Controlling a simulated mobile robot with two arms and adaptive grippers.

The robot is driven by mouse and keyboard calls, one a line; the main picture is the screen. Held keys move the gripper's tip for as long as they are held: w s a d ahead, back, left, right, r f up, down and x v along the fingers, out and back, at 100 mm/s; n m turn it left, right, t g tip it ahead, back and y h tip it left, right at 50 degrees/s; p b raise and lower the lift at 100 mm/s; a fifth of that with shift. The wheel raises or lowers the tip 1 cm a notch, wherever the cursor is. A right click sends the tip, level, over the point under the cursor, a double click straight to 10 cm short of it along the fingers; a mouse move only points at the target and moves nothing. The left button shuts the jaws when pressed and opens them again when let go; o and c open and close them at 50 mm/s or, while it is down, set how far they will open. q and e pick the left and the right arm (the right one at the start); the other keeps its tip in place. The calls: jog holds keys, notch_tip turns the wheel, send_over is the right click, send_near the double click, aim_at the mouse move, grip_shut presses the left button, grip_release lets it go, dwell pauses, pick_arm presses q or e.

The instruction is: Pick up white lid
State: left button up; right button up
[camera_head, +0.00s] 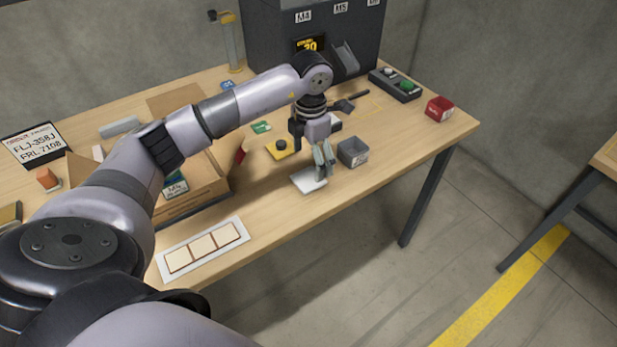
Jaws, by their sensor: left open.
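The white lid (307,181) looks like a flat white piece lying on the wooden table near its front edge. My left gripper (324,172) points down just over the lid's right side, with its fingers partly covering it. It is open. I cannot tell whether the fingertips touch the lid. My right gripper is not in view.
A small grey open box (353,152) stands close to the right of the gripper. A yellow piece with a black knob (281,147) lies behind. A cardboard box (215,190) stands left, with a white three-square strip (203,248) in front. A red bin (439,109) is far right.

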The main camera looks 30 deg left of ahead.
aim_at(309, 178)
pick_arm(q)
jog(key=f, duration=0.2)
jog(key=f+p, duration=0.1)
jog(key=f, duration=0.1)
jog(key=shift+s+a+f, duration=0.15)
jog(key=shift+s+f, duration=0.05)
jog(key=shift+f, duration=0.65)
jog(key=c, duration=1.1)
